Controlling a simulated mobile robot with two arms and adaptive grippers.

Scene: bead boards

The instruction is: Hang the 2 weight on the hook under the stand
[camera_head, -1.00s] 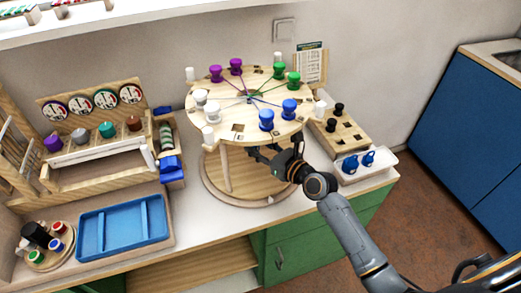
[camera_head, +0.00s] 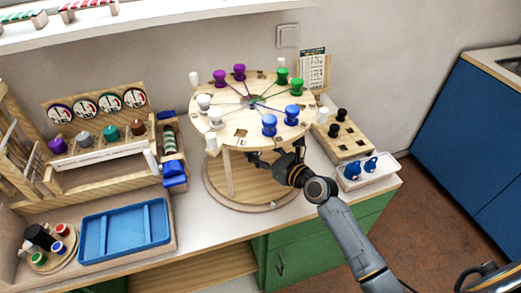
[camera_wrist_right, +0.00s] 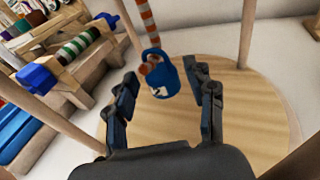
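The stand is a round wooden top (camera_head: 240,135) on legs over a round base (camera_head: 222,190), which also shows in the right wrist view (camera_wrist_right: 240,110). A blue weight (camera_wrist_right: 162,82) is under the top, at the lower end of a red-and-white striped hanger (camera_wrist_right: 147,25). It looks hung there, but the hook contact is too small to tell. A white mark on its face is not legible. My right gripper (camera_wrist_right: 161,72) is open, with its fingers either side of the weight and small gaps to it. In the head view my right gripper (camera_head: 274,152) is beneath the top's front edge. My left gripper is out of view.
Two blue weights (camera_head: 352,170) lie in a white tray (camera_head: 380,176) at the right. A wooden block with black pegs (camera_head: 341,115) stands behind it. Coloured pegs stand on the round top. A blue tray (camera_head: 122,232) and a wooden rack are at the left.

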